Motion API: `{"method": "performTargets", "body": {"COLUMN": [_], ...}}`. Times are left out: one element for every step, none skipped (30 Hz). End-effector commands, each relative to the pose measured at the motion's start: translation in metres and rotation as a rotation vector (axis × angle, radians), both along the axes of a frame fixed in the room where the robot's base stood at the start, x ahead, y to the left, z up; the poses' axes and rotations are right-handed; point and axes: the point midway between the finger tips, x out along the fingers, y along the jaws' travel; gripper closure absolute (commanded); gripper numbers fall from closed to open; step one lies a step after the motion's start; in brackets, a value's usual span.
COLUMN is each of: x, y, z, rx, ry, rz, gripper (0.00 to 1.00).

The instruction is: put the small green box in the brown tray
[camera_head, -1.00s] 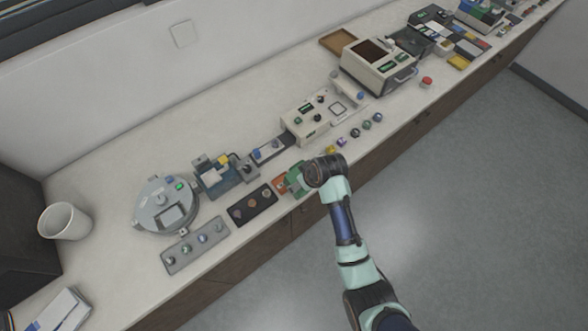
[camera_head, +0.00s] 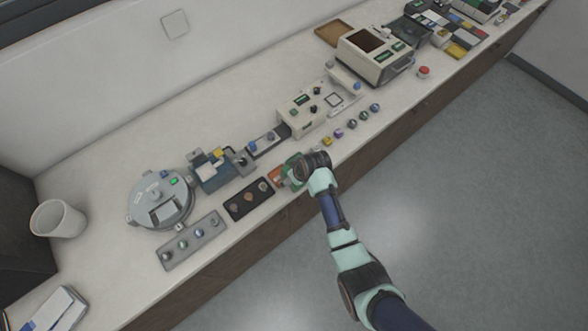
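A small green box (camera_head: 288,182) shows at the front of the bench, partly covered by my wrist. My gripper (camera_head: 296,172) is right at it, pointing down toward the bench. The dark wrist hides most of the fingers, so I cannot tell whether they are open or shut on the box, or whether the box rests on the bench. The brown tray (camera_head: 333,33) lies flat at the back of the bench, near the wall, behind the beige machine with the dark window. It looks empty.
An orange item (camera_head: 275,176) lies just left of the green box, beside a black holder (camera_head: 248,199). A beige control box (camera_head: 306,110) and the large beige machine (camera_head: 375,55) stand between my gripper and the tray. Several small round pieces line the front edge.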

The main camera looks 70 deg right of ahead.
Motion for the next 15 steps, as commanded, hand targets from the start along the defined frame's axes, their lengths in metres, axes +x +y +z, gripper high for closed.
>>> {"method": "performTargets", "body": {"x": [-0.0001,-0.0001,-0.0001,-0.0001,-0.0001,-0.0001,-0.0001,-0.0001,-0.0001,-0.0001,-0.0001,-0.0001,-0.0001,-0.0001,-0.0001], "y": [0.0001,0.0002,0.0002,0.0002,0.0002,0.0002,0.0002,0.0001,0.0001,0.0000,0.0001,0.0001,0.0001,0.0001,0.0001], "z": [-0.0005,-0.0007,-0.0013,-0.0017,-0.0021,-0.0028,-0.0032,-0.0036,-0.0042,-0.0045,-0.0047,-0.0048,-0.0049,-0.0049,-0.0049], "rx": [0.000,0.000,0.000,0.000,0.000,0.000,0.000,0.000,0.000,0.000,0.000,0.000,0.000,0.000,0.000], "ry": [0.000,0.000,0.000,0.000,0.000,0.000,0.000,0.000,0.000,0.000,0.000,0.000,0.000,0.000,0.000], "rz": [0.000,0.000,0.000,0.000,0.000,0.000,0.000,0.000,0.000,0.000,0.000,0.000,0.000,0.000,0.000], "gripper": [0.10,0.10,0.10,0.10,0.10,0.10,0.10,0.10,0.10,0.10,0.10,0.10,0.10,0.10,0.10]}}
